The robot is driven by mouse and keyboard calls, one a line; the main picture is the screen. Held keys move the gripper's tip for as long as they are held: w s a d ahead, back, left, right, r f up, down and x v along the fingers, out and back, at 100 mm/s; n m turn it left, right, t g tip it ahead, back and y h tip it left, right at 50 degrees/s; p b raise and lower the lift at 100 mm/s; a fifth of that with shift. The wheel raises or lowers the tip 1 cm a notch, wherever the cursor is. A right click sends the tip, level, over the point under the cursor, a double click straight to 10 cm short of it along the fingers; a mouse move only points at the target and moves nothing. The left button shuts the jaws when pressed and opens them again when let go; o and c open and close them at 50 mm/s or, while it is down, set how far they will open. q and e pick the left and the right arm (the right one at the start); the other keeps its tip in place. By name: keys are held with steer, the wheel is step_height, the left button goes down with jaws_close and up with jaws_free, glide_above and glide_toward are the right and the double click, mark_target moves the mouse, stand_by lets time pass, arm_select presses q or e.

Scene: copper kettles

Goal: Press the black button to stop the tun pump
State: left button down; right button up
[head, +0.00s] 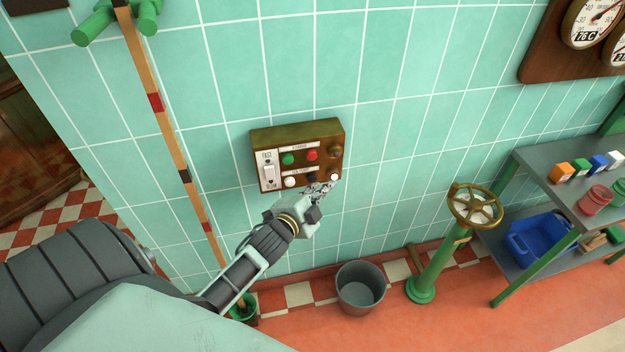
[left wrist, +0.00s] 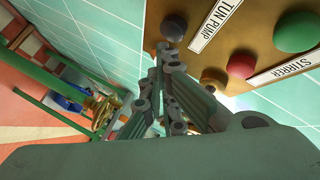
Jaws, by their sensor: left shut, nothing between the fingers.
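The control box (head: 298,133) is on the green tiled wall. Its lower row has a white button (head: 290,182) at the left and the black button (head: 312,177) right of it. In the left wrist view the black button (left wrist: 173,27) sits at the end of the TUN PUMP label (left wrist: 216,22). My left gripper (head: 328,185) is shut and empty, its tips at the box's lower right edge, close to the black button. In the left wrist view the tips (left wrist: 170,55) are just below the button; I cannot tell whether they touch it. My right gripper is not in view.
A bucket (head: 360,287), a valve wheel (head: 475,206) and a shelf (head: 560,180) stand right.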

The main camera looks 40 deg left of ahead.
arm_select(q)
steer(key=shift+w+a, duration=0.1)
stand_by(0.6)
steer(key=shift+w+a, duration=0.2)
steer(key=shift+w+a, duration=0.3)
steer(key=shift+a, duration=0.1)
stand_by(0.8)
steer(key=shift+d, duration=0.1)
steer(key=shift+s+d+p, duration=0.45)
steer(key=shift+s+d, duration=0.15)
steer(key=s+d+p, duration=0.1)
steer(key=s+d, duration=0.2)
steer(key=shift+s+d, duration=0.1)
steer(key=shift+d, duration=0.3)
stand_by(0.3)
